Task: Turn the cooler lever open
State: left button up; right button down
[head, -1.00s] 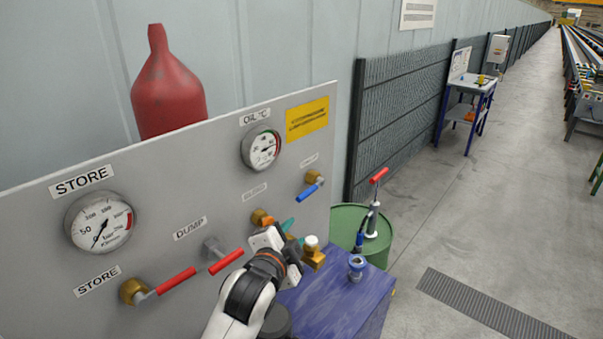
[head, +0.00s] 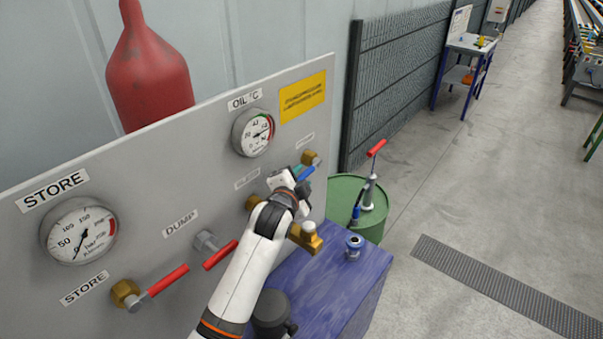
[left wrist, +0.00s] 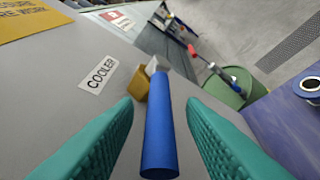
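The cooler lever has a blue handle, seen in the left wrist view (left wrist: 161,130) and partly behind my gripper in the head view (head: 306,174). It joins a brass valve (head: 311,158) on the grey panel (head: 150,190). The COOLER label (left wrist: 98,75) is beside it in the left wrist view. My left gripper (left wrist: 160,140) is open, with its green fingers on either side of the blue handle. Gaps show between handle and fingers, so it is not gripped. In the head view the gripper (head: 301,172) partly covers the handle. My right gripper is not in view.
Red DUMP (head: 220,255) and STORE (head: 168,280) levers stick out at lower left. A brass fitting (head: 305,237) is below my wrist. A blue cabinet (head: 345,290) and a green drum (head: 345,195) with a red-handled pump (head: 373,165) stand right. Open floor lies further right.

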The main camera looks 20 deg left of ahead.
pick_arm(q)
jog(key=shift+w+d, duration=0.1)
jog(key=shift+w, duration=0.3)
jog(key=shift+c, duration=0.9)
grip_shut()
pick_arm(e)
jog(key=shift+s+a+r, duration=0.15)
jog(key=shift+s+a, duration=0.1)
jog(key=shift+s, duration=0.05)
pick_arm(q)
jog(key=shift+f, duration=0.1)
